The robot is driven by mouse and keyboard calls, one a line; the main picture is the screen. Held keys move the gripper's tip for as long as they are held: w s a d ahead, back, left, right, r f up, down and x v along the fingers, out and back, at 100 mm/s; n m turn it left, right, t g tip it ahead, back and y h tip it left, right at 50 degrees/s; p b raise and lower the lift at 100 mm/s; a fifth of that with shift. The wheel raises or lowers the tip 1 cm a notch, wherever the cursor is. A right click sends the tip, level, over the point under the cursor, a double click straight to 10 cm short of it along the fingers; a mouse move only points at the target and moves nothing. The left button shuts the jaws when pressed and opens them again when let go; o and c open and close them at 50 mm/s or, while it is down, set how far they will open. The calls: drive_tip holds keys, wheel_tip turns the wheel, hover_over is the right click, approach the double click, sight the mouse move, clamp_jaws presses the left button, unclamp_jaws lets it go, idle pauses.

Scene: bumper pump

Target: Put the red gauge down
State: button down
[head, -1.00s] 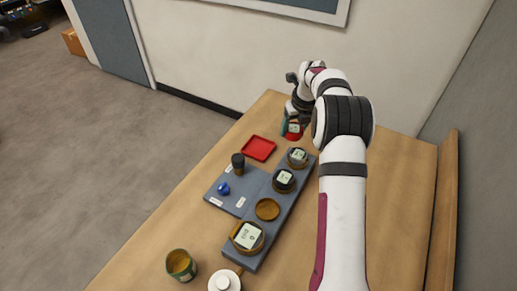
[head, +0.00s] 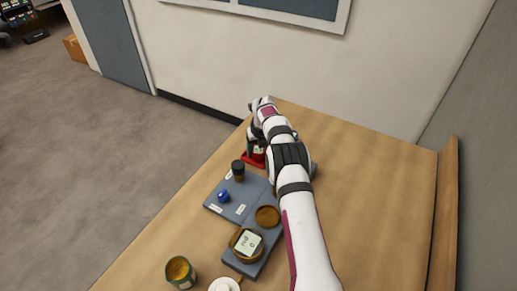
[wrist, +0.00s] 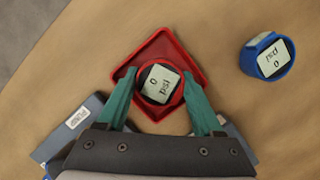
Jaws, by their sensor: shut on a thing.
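The red gauge (wrist: 159,86), with a pale face reading 0 psi, sits between the teal fingers of my gripper (wrist: 159,77). My gripper is shut on it. The red tray (wrist: 158,44), a square with a raised rim, lies directly beneath the gauge in the wrist view. Whether the gauge touches the tray floor I cannot tell.
A blue gauge (wrist: 267,55) stands on the table right of the tray in the wrist view. In the head view, a grey rack (head: 238,265) holds a large gauge (head: 247,242) and an empty brass ring (head: 267,216). A black-topped cylinder (head: 238,171) stands close to the tray.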

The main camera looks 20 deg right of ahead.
drive_tip(key=shift+c, duration=1.5)
unclamp_jaws()
drive_tip(key=s+a+r+n, duration=0.2)
drive_tip(key=s+r+n, duration=0.3)
drive_tip(key=r, duration=0.5)
drive_tip(key=s+a+r+n, duration=0.2)
drive_tip(key=s+r, duration=0.5)
drive_tip(key=r, duration=0.3)
drive_tip(key=s+a+n+g, duration=0.1)
drive_tip(key=s+a+n, duration=0.1)
drive_tip(key=s+n, duration=0.6)
drive_tip(key=s+a+n+g+y, duration=0.1)
drive_tip(key=s+a+n, duration=0.2)
drive_tip(key=s+n, duration=0.4)
drive_tip(key=s+a+n+g, duration=0.1)
drive_tip(key=s+n, duration=0.7)
drive_tip(key=s, duration=1.4)
drive_tip(key=shift+a+r+n+y, duration=0.3)
drive_tip(key=shift+a+r+y, duration=0.1)
drive_tip(key=shift+a, duration=0.4)
